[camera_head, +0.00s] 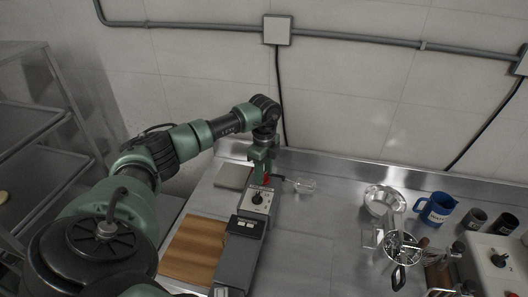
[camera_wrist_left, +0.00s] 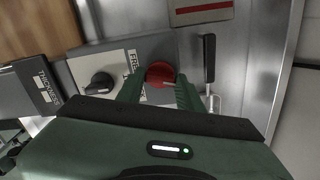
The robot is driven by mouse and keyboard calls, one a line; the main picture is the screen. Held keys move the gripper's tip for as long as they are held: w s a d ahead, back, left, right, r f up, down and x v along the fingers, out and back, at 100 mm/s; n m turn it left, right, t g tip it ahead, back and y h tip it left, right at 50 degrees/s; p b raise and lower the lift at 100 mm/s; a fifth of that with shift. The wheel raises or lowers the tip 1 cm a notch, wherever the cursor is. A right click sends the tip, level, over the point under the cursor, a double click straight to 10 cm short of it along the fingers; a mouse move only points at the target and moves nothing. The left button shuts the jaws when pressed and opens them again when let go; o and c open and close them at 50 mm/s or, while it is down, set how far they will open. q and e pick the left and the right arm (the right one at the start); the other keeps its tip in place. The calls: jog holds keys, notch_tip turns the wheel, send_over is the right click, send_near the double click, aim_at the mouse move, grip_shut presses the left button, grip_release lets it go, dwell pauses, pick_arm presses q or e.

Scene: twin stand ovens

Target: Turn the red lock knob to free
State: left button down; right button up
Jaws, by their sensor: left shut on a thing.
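In the head view, my left gripper (camera_head: 263,172) points down at the far end of the machine (camera_head: 238,262), and only a sliver of red (camera_head: 267,179) shows there. The knob's exact turn angle is hard to read. My right gripper is not in view.
A wooden board (camera_head: 196,250) lies left.

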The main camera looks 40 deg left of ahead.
pick_arm(q)
jog(key=shift+w+a+r+n, duration=0.1)
jog(key=shift+n, duration=0.5)
jog(key=c, duration=0.9)
grip_release()
notch_tip(320, 180, up, 8)
jog(key=shift+f+b, duration=0.15)
jog(key=shift+b, duration=0.8)
